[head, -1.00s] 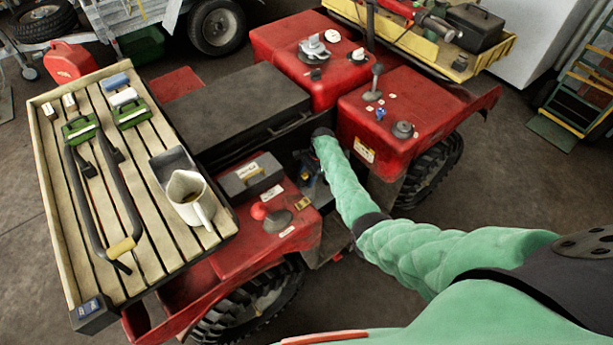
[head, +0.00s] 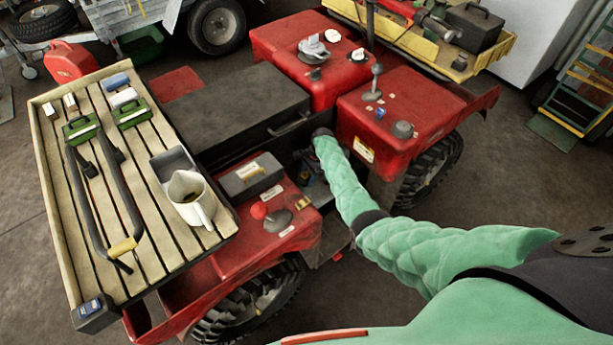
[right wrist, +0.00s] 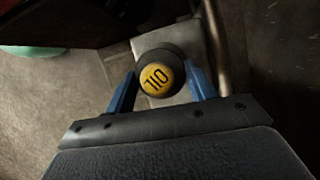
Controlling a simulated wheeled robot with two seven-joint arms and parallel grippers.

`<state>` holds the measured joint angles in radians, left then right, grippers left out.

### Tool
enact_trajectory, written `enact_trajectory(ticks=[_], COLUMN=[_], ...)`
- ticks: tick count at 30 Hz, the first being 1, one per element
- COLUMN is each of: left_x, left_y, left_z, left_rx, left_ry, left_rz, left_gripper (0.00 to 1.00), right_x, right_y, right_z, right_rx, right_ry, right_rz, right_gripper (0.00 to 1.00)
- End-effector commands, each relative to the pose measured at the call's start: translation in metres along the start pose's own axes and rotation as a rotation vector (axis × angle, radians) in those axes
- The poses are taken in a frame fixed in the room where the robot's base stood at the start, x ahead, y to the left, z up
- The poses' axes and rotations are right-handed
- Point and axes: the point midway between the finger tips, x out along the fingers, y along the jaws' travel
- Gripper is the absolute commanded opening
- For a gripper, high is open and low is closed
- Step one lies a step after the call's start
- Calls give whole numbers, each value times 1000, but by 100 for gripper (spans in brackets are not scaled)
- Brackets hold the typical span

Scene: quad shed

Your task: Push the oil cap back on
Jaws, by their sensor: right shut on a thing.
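The oil cap (right wrist: 160,78) is a round black cap with a yellow face marked OIL, which reads upside down in the right wrist view. My right gripper (right wrist: 160,88) has its two blue fingers on either side of the cap and is shut on it. A grey block (right wrist: 150,45) lies behind the cap; I cannot tell whether the cap touches it. The cap cannot be made out there. My left gripper is not in view.
The red quad (head: 270,235) surrounds the gap, with a black seat (head: 240,105) behind. A slatted rack (head: 75,235) at left carries a white jug (head: 195,205) and a bent bar (head: 90,205). A yellow tray (head: 490,50) stands at the back right. A metal rod (right wrist: 214,40) runs close to the right finger.

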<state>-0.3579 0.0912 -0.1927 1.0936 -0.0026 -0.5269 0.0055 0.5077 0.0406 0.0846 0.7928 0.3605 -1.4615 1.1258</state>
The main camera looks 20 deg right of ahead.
Motion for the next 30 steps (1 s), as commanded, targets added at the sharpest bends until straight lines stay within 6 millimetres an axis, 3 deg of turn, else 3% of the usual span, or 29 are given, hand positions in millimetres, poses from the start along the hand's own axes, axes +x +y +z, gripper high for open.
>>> enact_trajectory(ticks=[6, 7, 10, 17, 20, 30], left_x=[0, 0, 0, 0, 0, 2], left_y=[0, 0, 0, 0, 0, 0], left_z=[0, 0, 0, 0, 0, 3], left_rx=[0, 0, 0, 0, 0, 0], left_ry=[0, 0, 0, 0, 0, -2], left_rz=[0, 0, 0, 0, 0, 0], left_gripper=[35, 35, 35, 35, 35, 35], right_x=[0, 0, 0, 0, 0, 0], right_y=[0, 0, 0, 0, 0, 0], right_z=[0, 0, 0, 0, 0, 0], right_rx=[0, 0, 0, 0, 0, 0], right_ry=[0, 0, 0, 0, 0, 0], right_rz=[0, 0, 0, 0, 0, 0], right_gripper=[29, 58, 78, 82, 100, 100])
